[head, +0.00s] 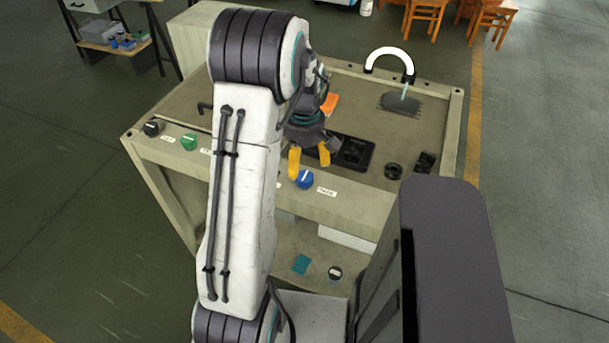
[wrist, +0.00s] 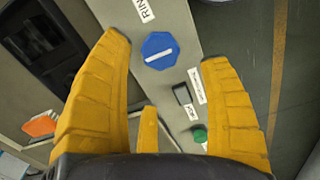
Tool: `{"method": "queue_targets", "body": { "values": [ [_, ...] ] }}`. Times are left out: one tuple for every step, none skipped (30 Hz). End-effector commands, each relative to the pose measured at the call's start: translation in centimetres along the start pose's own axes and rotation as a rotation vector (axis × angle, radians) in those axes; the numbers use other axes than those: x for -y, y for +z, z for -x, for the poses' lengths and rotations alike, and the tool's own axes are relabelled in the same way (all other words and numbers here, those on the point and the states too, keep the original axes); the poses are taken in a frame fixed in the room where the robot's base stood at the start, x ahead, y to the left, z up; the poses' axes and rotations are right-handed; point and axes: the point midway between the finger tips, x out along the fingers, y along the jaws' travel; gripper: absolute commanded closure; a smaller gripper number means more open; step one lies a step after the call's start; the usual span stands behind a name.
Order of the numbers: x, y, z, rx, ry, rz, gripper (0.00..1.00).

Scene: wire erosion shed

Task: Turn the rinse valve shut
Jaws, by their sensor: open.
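The rinse valve is a blue faceted knob (head: 304,179) on the front panel of the bench, beside a white label (head: 326,191). In the wrist view the blue knob (wrist: 160,57) shows a white line lying across the panel strip, and a label partly reading "RIN" (wrist: 145,10) is next to it. My gripper (head: 309,170) has yellow fingers spread apart, just above and behind the knob. In the wrist view my gripper (wrist: 166,48) is open and empty, with the knob between its fingertips in the picture. Contact cannot be told. A pale stream (head: 405,90) hangs below the white curved spout (head: 390,54).
A green knob (head: 188,141) and a black knob (head: 153,128) sit farther left on the panel. A black switch (wrist: 182,93) lies between the blue and green knobs. A dark tray (head: 354,153) and an orange block (head: 329,104) are on the benchtop.

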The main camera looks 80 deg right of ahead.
Motion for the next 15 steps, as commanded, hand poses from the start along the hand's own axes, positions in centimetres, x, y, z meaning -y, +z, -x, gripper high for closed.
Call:
{"method": "queue_targets", "body": {
  "values": [
    [0.1, 0.0, -0.7, 0.001, -0.004, 0.001, 0.29],
    [0.1, 0.1, -1.1, 0.002, -0.006, 0.001, 0.29],
    [0.1, 0.0, -1.6, 0.002, -0.005, 0.0, 0.29],
    [0.1, 0.0, -2.0, 0.002, -0.005, 0.0, 0.29],
    [0.1, 0.0, -2.4, 0.002, -0.005, 0.0, 0.29],
    [0.1, 0.0, -2.9, 0.002, -0.005, -0.001, 0.29],
    [0.1, 0.0, -3.2, 0.002, -0.005, -0.001, 0.29],
    [0.1, 0.0, -3.6, 0.002, -0.005, -0.001, 0.29],
    [0.2, 0.1, -4.0, 0.002, -0.005, -0.001, 0.29],
    [0.1, 0.0, -4.3, 0.001, -0.004, -0.001, 0.29],
    [0.1, 0.0, -4.6, 0.001, -0.004, -0.001, 0.29],
    [0.1, 0.0, -5.0, 0.001, -0.004, -0.001, 0.29],
    [0.1, 0.0, -5.2, 0.001, -0.003, -0.002, 0.29],
    [0.1, 0.0, -5.4, 0.001, -0.003, -0.002, 0.29],
    [0.1, 0.0, -5.6, 0.001, -0.003, -0.002, 0.29]
  ]
}}
